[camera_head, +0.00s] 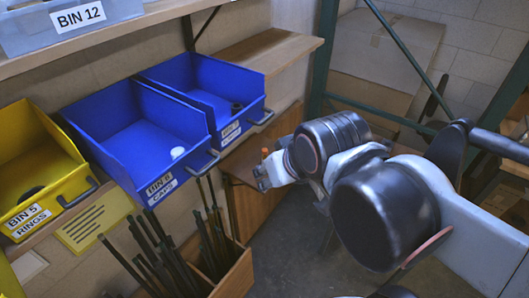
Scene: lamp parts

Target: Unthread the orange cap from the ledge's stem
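A small orange cap (265,152) shows just above and left of my wrist, at the end of my arm. The brown wooden ledge (238,168) lies behind and left of it, below the blue bins. The stem under the cap is hidden or too small to make out. My gripper (261,180) is at the ledge's right end, close below the cap in the picture. My wrist and arm links hide much of this area. I cannot tell whether the gripper touches the cap or whether its fingers are open or shut.
A blue bin (75,128) labelled CAPS holds a white round piece (177,153). A second blue bin (258,92) holds a dark piece. A yellow rings bin (58,143) is at left. A wooden box (240,272) of dark rods stands below. Cardboard boxes (385,55) stand behind.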

